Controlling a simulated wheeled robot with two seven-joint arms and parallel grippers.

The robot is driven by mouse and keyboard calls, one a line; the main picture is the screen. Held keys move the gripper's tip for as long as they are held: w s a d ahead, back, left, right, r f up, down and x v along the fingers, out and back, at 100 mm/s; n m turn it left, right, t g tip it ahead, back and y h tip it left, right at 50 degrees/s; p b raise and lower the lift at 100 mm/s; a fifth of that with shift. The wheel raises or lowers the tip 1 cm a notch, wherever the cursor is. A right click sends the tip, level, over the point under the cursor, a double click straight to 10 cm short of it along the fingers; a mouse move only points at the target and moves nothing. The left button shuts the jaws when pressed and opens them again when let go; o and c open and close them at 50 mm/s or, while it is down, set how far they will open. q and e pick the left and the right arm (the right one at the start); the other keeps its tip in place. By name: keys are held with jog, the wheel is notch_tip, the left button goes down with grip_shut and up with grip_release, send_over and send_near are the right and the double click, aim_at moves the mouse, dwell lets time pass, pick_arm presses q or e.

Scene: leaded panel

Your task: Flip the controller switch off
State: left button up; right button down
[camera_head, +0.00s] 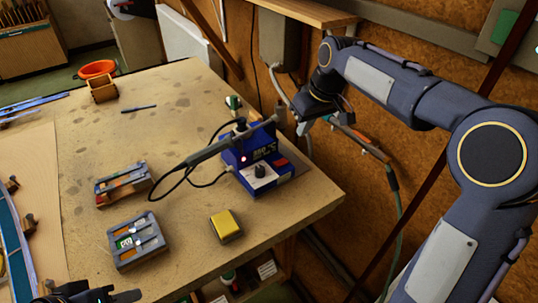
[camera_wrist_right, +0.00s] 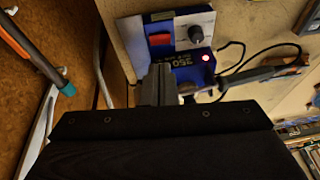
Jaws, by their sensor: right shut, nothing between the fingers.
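The blue controller (camera_head: 238,158) stands near the right edge of the bench, with a number display and a dark knob (camera_head: 260,170). I cannot tell which way the switch is tipped. My right gripper (camera_head: 303,128) is shut and empty, behind and right of the controller, apart from the switch. Its fingers (camera_wrist_right: 157,85) show below the switch in the wrist view. My left gripper (camera_head: 95,294) is partly cut off at the bottom left.
A soldering iron (camera_head: 208,152) with a black cable rests at the controller. A yellow sponge (camera_head: 225,226) and two grey trays (camera_head: 138,243) lie in front and left. An orange bowl (camera_head: 97,69) is at the back. A hose (camera_head: 392,185) hangs right of the bench.

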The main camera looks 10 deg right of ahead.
aim_at(277, 163)
pick_arm(q)
jog(key=shift+s+a+r, duration=0.2)
jog(key=shift+s+a, duration=0.05)
jog(key=shift+s, duration=0.1)
pick_arm(e)
jog(key=shift+n, duration=0.4)
jog(key=w, duration=0.1)
jog(key=w+a, duration=0.2)
jog(key=shift+w+a+f, duration=0.1)
jog(key=shift+a+f, duration=0.15)
jog(key=shift+f, duration=0.05)
